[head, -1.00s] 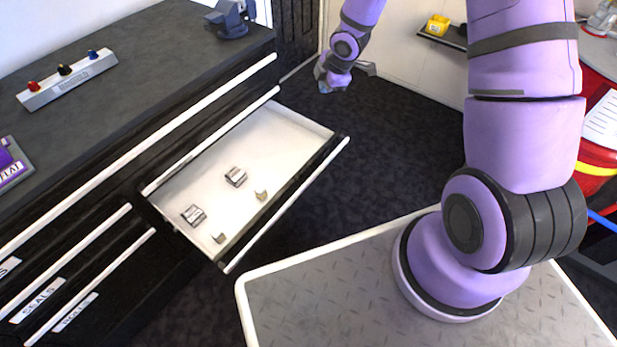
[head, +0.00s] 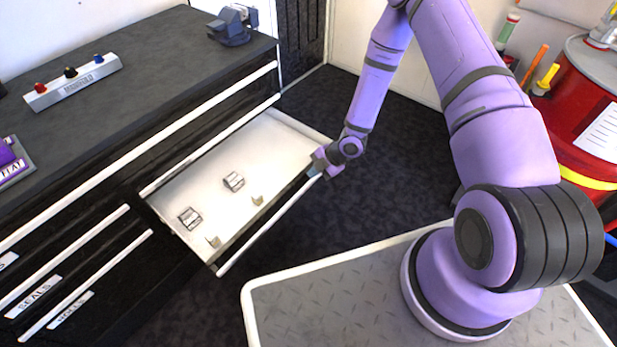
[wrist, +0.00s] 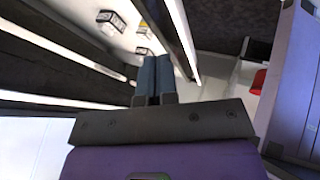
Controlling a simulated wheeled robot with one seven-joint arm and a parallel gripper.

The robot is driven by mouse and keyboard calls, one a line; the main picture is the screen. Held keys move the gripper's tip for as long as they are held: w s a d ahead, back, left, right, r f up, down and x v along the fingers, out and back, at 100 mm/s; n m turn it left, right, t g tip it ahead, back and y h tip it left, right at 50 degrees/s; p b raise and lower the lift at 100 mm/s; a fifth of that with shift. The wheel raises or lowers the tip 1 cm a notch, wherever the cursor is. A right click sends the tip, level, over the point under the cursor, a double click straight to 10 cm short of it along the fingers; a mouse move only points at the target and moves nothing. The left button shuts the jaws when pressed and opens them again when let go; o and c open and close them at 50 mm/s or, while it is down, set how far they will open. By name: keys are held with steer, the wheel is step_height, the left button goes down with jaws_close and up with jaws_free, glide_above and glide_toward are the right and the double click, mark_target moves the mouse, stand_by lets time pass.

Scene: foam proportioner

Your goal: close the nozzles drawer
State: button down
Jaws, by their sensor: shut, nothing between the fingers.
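The open drawer (head: 262,147) sticks out from the dark cabinet, with a white inside and a long white handle bar (head: 262,232) along its front edge. Several small metal parts lie in it. My gripper (head: 318,168) is at the far right end of the drawer front, close to the handle bar. In the wrist view, my gripper's blue-grey fingers (wrist: 153,75) are together with nothing between them, over the drawer beside its front bar (wrist: 183,40). I cannot tell whether they touch it. The drawer's label is not visible.
The cabinet top holds a manifold block (head: 72,82) and a vise (head: 233,25). Closed drawers with white bars, one labelled SEALS (head: 33,297), are at the lower left. A red drum (head: 582,120) stands at the right. Dark floor is clear beyond the drawer.

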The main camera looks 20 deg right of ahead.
mark_target(291, 190)
steer(key=x, duration=0.9)
steer(key=shift+w+a, duration=0.1)
steer(key=shift+w, duration=0.05)
